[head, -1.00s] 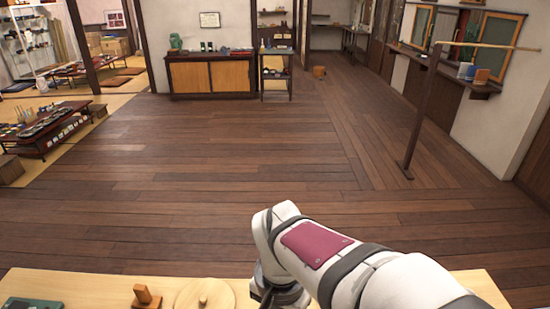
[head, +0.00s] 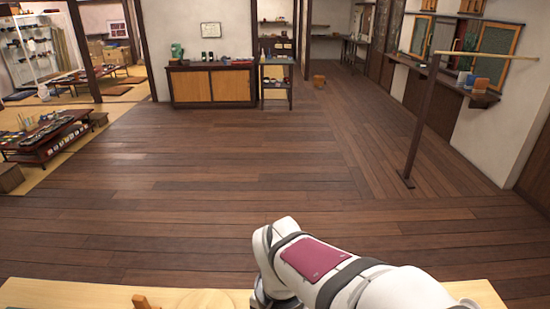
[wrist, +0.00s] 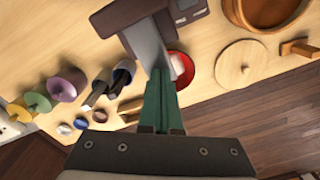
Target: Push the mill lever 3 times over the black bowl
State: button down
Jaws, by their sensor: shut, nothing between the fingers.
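My gripper (wrist: 161,78) has green fingers closed together with nothing between them. Its tips point at a grey, dark-sided device (wrist: 148,42), which may be the mill; they overlap its near end in the wrist view, and I cannot tell whether they touch. No lever can be made out for certain. A red bowl with something white in it (wrist: 181,68) is just right of the tips. Dark cup-like vessels (wrist: 122,73) stand to the left; I cannot tell whether one is the black bowl. The gripper is out of sight in the head view.
A round wooden lid (wrist: 243,66), a wooden tub (wrist: 293,12) and a small wooden stand (wrist: 300,49) are to the right. The pale table's edge (head: 70,294) borders open floor.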

jog(key=shift+f, duration=1.35)
jog(key=shift+r, duration=2)
jog(key=shift+f, duration=0.15)
jog(key=shift+f, duration=1.85)
jog(key=shift+r, duration=2)
